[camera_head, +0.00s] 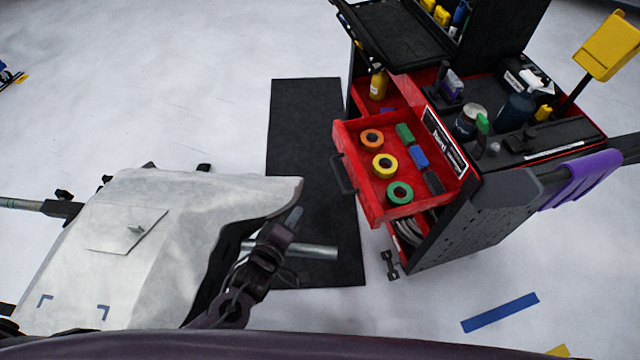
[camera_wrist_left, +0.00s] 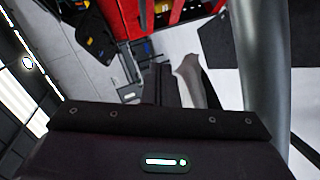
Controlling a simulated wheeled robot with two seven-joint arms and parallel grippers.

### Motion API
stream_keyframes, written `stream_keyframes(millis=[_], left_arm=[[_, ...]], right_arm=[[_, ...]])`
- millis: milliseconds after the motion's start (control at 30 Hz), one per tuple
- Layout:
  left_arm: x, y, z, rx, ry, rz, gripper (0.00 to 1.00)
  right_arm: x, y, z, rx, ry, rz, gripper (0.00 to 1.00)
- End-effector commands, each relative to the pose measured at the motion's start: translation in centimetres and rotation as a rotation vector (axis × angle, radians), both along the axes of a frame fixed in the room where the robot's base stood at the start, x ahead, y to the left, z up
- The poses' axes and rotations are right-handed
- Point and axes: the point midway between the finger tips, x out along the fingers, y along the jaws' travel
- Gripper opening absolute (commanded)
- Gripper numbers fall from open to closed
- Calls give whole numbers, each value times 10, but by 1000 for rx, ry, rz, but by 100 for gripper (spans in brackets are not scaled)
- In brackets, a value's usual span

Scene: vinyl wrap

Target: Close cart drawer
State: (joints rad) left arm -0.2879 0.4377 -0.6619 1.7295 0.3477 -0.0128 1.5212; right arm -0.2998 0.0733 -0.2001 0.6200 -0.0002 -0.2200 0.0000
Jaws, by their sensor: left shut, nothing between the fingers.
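The cart (camera_head: 480,215) stands at the right in the head view, black and red. Its red drawer (camera_head: 375,205) is pulled out toward the left, with its dark handle (camera_head: 342,175) on the outer face. Orange, yellow and green tape rolls and small green, blue and dark blocks lie in the drawer. My left gripper (camera_head: 294,218) is shut and empty, left of and nearer than the drawer, apart from the handle. Red parts, apparently of the cart (camera_wrist_left: 185,12), show at the top of the left wrist view. My right gripper is not in view.
A pale grey panel (camera_head: 150,225) on a stand is close by at the left, beside my left arm. A black mat (camera_head: 305,120) lies on the white floor left of the cart. Bottles and tools stand on the cart top. A purple cloth-like piece (camera_head: 580,180) hangs at its right.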

Motion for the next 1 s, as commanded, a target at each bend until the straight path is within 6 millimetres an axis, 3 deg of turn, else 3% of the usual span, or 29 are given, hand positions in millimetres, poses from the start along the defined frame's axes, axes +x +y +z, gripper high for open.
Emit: stream_keyframes(millis=[133,367,800,967,1000], left_arm=[[-5,-5,2,-148,-48,-20,0],[3,-11,0,-201,-64,-27,0],[84,-46,-16,-199,-66,-29,0],[93,-70,-19,-200,-62,-28,0],[94,-73,-19,-200,-62,-28,0]], right_arm=[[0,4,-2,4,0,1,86],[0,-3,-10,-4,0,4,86],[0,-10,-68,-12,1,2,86],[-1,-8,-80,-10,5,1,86],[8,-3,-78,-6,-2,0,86]])
